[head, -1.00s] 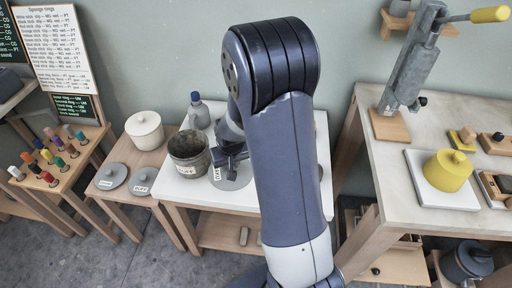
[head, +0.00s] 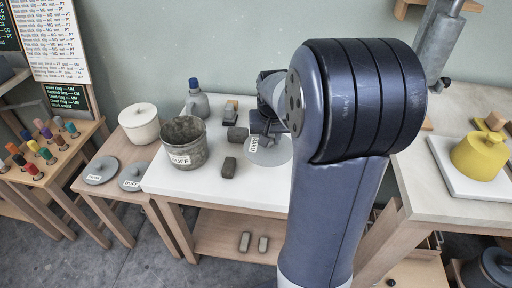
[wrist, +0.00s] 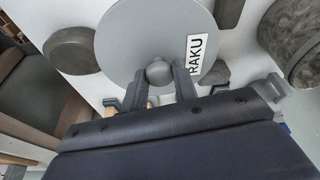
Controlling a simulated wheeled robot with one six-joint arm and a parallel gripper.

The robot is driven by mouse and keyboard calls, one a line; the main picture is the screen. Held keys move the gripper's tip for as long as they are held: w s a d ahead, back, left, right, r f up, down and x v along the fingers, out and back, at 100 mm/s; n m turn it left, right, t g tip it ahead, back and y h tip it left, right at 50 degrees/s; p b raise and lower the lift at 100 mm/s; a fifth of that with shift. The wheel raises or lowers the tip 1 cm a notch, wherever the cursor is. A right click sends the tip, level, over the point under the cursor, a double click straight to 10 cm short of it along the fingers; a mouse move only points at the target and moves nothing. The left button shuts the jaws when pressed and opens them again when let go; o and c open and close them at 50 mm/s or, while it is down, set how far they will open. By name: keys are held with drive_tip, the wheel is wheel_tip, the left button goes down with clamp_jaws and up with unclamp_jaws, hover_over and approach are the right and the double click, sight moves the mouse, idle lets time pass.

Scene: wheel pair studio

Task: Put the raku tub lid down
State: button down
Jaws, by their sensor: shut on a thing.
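The raku tub lid is a flat grey disc with a round knob and a white label. It shows in the head view (head: 272,153) over the right part of the white table (head: 215,190), and in the wrist view (wrist: 130,35), where its label reads RAKU. My gripper (wrist: 160,80) is shut on the lid's knob; in the head view my gripper (head: 265,137) is partly hidden by my arm. The lid looks level and close to the tabletop; I cannot tell whether it touches. A mottled dark tub (head: 182,142), labelled with letters ending in UFF, stands open to the left.
Dark grey blocks (head: 229,167) and (head: 237,134) lie just left of the lid. A blue-capped bottle (head: 196,100) and a brush (head: 230,112) stand behind. A low table at left bears a white lidded pot (head: 139,124) and grey lids (head: 101,171). Bare tabletop lies in front.

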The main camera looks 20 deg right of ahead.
sight(270, 155)
wheel_tip(270, 155, down, 10)
drive_tip(key=shift+r+b, duration=0.25)
drive_tip(key=shift+b, duration=0.35)
drive_tip(key=shift+f, duration=0.15)
drive_tip(key=c, duration=1.1)
unclamp_jaws()
drive_tip(key=p+v, duration=0.1)
drive_tip(key=v, duration=1.1)
drive_tip(key=shift+p, duration=0.4)
